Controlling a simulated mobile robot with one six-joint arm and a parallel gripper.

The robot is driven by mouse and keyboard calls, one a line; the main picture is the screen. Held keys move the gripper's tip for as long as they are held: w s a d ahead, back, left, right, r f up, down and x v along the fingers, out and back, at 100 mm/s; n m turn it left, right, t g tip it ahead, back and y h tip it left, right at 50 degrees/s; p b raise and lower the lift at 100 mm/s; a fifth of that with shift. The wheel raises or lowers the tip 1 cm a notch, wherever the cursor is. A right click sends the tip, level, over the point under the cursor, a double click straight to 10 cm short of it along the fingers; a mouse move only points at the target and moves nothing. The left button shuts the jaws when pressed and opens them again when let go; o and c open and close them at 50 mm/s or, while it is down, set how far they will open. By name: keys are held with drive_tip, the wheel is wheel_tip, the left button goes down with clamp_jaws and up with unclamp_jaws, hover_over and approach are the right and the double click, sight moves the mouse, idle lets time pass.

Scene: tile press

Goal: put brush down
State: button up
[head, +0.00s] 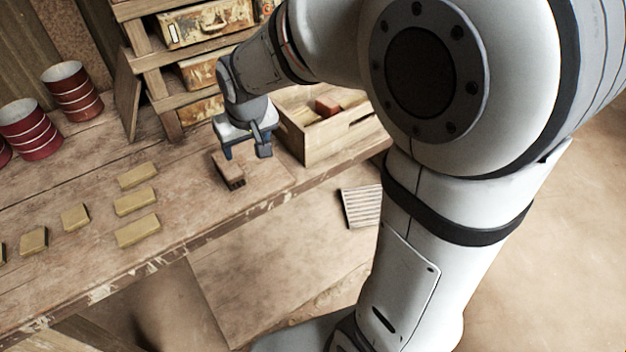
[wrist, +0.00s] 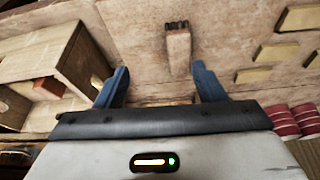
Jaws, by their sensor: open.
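The brush (head: 228,170) is a small brown block with dark bristles at one end, lying on the wooden workbench (head: 180,165). In the wrist view the brush (wrist: 178,48) lies just beyond the fingertips, near the line between the fingers but a little right of the middle. My gripper (head: 245,152) has blue fingers and stands over the bench beside the brush. In the wrist view my gripper (wrist: 160,75) is open, with nothing between its fingers. No contact with the brush shows.
A wooden crate (head: 340,140) with a red block inside stands right of my gripper. Several yellowish tiles (head: 137,202) lie to the left. Red cans (head: 72,90) and a shelf with drawers (head: 205,22) stand at the back. A slatted item (head: 362,206) is below the bench edge.

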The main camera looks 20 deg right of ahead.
drive_tip(key=s+d+r+m, duration=0.1)
drive_tip(key=s+d, duration=0.4)
drive_tip(key=s, duration=0.4)
drive_tip(key=s+d+m+g+h, duration=0.1)
drive_tip(key=s+d, duration=0.4)
drive_tip(key=s, duration=0.4)
drive_tip(key=shift+s+d+r+m, duration=0.15)
drive_tip(key=shift+d+r+m, duration=0.15)
drive_tip(key=shift+d+r, duration=0.1)
drive_tip(key=shift+c, duration=0.2)
